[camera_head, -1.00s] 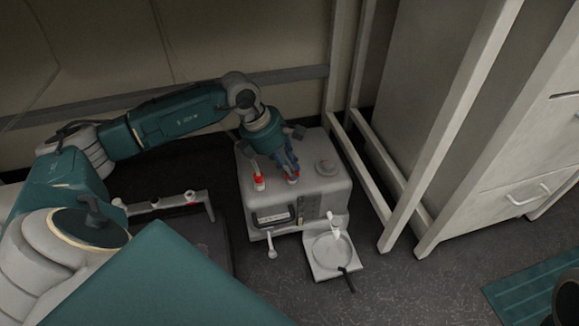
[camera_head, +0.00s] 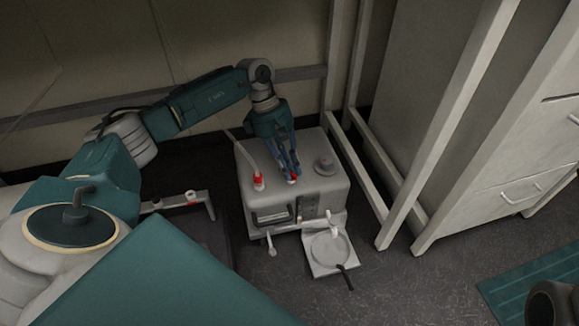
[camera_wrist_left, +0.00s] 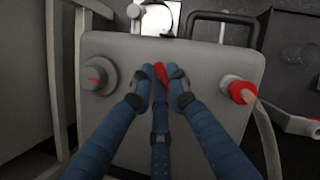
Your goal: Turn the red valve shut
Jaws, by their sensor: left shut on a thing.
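The red valve (camera_wrist_left: 160,72) is a small red handle on top of a grey box-shaped machine (camera_head: 315,200). In the head view a bit of the red valve (camera_head: 293,179) shows below the fingertips. My left gripper (camera_head: 291,172) reaches down onto the machine's top from behind. In the left wrist view its blue fingers (camera_wrist_left: 160,90) are closed around the red valve and hide most of it. My right gripper does not show for certain in these frames.
A red-collared hose fitting (camera_head: 258,182) stands left of the valve, and a round knob (camera_head: 325,166) with a red mark stands right of it. A small plate (camera_head: 318,268) sits in front. White frame posts (camera_head: 398,195) stand to the right.

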